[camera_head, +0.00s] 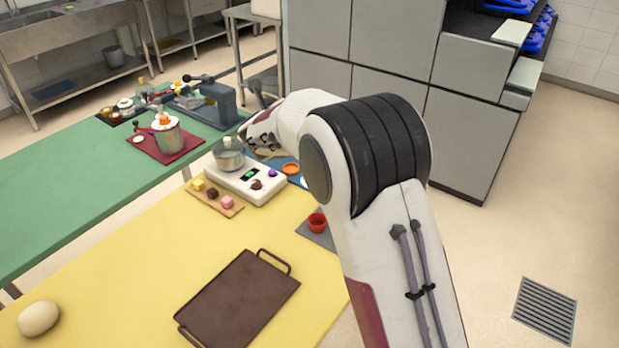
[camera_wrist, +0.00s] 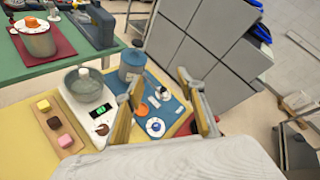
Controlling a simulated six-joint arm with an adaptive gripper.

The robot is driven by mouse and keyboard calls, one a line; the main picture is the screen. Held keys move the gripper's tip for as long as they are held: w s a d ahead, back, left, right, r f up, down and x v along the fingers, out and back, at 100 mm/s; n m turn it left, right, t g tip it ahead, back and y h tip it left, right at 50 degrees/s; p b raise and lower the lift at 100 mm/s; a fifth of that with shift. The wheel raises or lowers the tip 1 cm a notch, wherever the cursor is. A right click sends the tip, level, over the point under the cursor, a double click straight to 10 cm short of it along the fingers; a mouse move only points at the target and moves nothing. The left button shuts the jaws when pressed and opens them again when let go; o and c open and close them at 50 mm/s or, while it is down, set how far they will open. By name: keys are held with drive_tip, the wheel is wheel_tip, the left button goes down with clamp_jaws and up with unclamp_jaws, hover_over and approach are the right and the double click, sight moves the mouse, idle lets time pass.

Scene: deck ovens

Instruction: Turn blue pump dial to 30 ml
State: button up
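In the wrist view a blue mat (camera_wrist: 178,108) holds a blue canister with a grey lid (camera_wrist: 132,62), a small white-and-dark piece (camera_wrist: 162,93) and a round white dial-like disc with a blue centre (camera_wrist: 155,127). I cannot read any marks on the disc, nor tell for sure which piece is the pump dial. My gripper (camera_wrist: 158,80) is open, its two tan-lined fingers apart above the mat with nothing visibly held. In the head view my gripper (camera_head: 262,132) is partly hidden by my arm, and the blue mat (camera_head: 262,168) is mostly covered.
A white scale (camera_head: 246,184) with a glass-lidded pot (camera_head: 228,153) stands left of the mat. Also near are a board of small cakes (camera_head: 225,205), a red cup (camera_head: 317,221) and a brown tray (camera_head: 240,298). Grey cabinets (camera_head: 380,50) rise behind.

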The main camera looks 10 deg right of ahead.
drive_tip(key=d+f+m+g+h, duration=0.1)
drive_tip(key=f+m+h, duration=0.1)
drive_tip(key=f+m, duration=0.2)
drive_tip(key=s+d+f+m+g+h, duration=0.1)
drive_tip(key=f+m, duration=0.4)
drive_tip(key=f, duration=0.6)
drive_tip(key=d+f+m+g+h, duration=0.1)
drive_tip(key=f+m+h, duration=0.3)
drive_tip(key=f, duration=0.4)
drive_tip(key=shift+s+d+m+g, duration=0.15)
drive_tip(key=shift+m+g, duration=0.25)
drive_tip(key=shift+g, duration=0.3)
drive_tip(key=shift+x, duration=3.9)
drive_tip(key=shift+r, duration=0.1)
drive_tip(key=c, duration=1.1)
